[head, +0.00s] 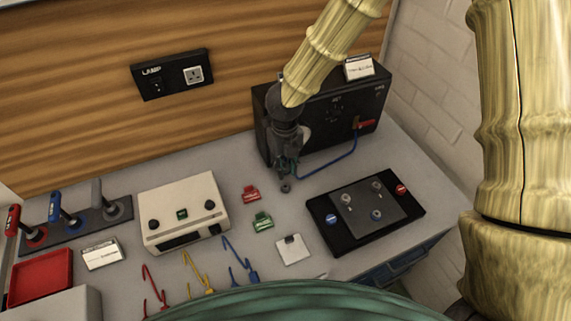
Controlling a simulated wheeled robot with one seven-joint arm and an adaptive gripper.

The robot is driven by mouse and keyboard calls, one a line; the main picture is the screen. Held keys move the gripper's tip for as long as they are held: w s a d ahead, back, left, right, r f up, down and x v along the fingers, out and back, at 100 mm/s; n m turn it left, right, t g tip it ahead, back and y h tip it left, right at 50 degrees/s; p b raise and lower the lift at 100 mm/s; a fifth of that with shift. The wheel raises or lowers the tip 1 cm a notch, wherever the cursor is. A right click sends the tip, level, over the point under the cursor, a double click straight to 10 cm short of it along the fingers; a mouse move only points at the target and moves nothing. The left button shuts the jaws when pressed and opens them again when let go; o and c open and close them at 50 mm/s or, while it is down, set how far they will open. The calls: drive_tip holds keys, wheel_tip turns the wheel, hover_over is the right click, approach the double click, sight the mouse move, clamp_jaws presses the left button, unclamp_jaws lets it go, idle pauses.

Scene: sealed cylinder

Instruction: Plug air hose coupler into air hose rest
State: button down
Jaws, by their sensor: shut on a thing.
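My gripper (287,168) points down in front of the black box at the back right. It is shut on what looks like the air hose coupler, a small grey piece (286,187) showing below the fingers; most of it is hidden. A blue hose (335,168) loops from the fingers up to a red fitting (366,123) on the black box (372,102). The small grey end appears clear of any socket, though its height above the bench is hard to judge. I cannot tell which part is the air hose rest.
A black tray with a grey plate (352,215) and several posts lies right of my gripper. A red clip (251,193), a green clip (262,221) and a white card (293,250) lie to the left and front. A cream meter box (184,195) stands further left.

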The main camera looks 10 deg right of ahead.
sight(286, 174)
drive_tip(key=shift+s+f+b, duration=0.4)
drive_tip(key=shift+f+b, duration=0.3)
drive_tip(key=shift+w+f+b, duration=0.2)
drive_tip(key=shift+f+b, duration=0.6)
drive_tip(key=shift+f, duration=0.3)
drive_tip(key=shift+s+f+b, duration=0.15)
drive_tip(key=shift+f+b, duration=0.4)
drive_tip(key=shift+f, duration=0.2)
drive_tip(key=shift+p, duration=0.35)
idle(0.4)
drive_tip(key=shift+f+b, duration=0.35)
drive_tip(key=shift+f, duration=0.25)
idle(0.6)
drive_tip(key=c, duration=1.2)
unclamp_jaws()
drive_tip(key=shift+r, duration=0.1)
